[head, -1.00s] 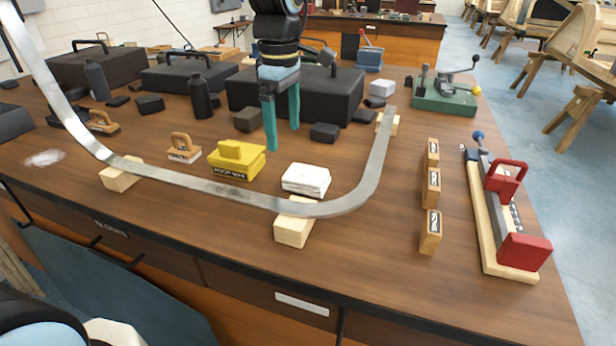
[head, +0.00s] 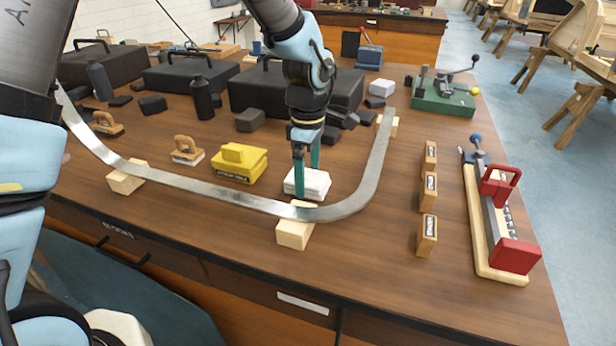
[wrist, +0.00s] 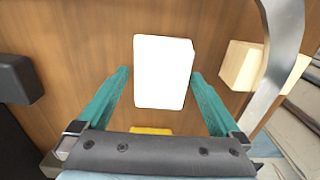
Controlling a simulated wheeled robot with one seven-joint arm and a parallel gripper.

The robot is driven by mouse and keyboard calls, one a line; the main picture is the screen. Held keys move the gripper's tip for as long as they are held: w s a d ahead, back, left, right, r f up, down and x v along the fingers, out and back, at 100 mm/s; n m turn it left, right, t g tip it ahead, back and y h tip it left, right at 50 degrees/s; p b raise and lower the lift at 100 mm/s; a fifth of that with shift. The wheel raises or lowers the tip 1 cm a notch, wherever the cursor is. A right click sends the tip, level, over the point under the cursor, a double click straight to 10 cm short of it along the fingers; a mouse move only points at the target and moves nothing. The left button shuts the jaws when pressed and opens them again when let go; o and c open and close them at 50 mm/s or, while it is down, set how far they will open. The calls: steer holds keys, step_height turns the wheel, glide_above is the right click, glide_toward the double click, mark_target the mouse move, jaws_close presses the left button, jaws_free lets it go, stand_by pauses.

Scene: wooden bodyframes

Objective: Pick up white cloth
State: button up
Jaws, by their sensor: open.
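The white cloth (head: 316,184) is a folded, block-like stack lying on the brown table, inside the curve of the metal strip. In the wrist view the cloth (wrist: 163,72) shows as a bright white rectangle ahead of and between the fingers. In the wrist view my gripper (wrist: 160,82) is open, with a finger on either side of the cloth's lower part. I see no clear contact.
A curved metal strip (head: 232,195) rests on wooden blocks (head: 294,232) around the cloth. A yellow block (head: 239,164) stands to the left. Black boxes (head: 255,90) are behind. Wooden blocks (head: 428,190) and a red-handled tool (head: 497,220) are at right.

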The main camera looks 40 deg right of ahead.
steer(key=shift+f, duration=0.4)
steer(key=shift+c, duration=0.2)
steer(key=c, duration=1)
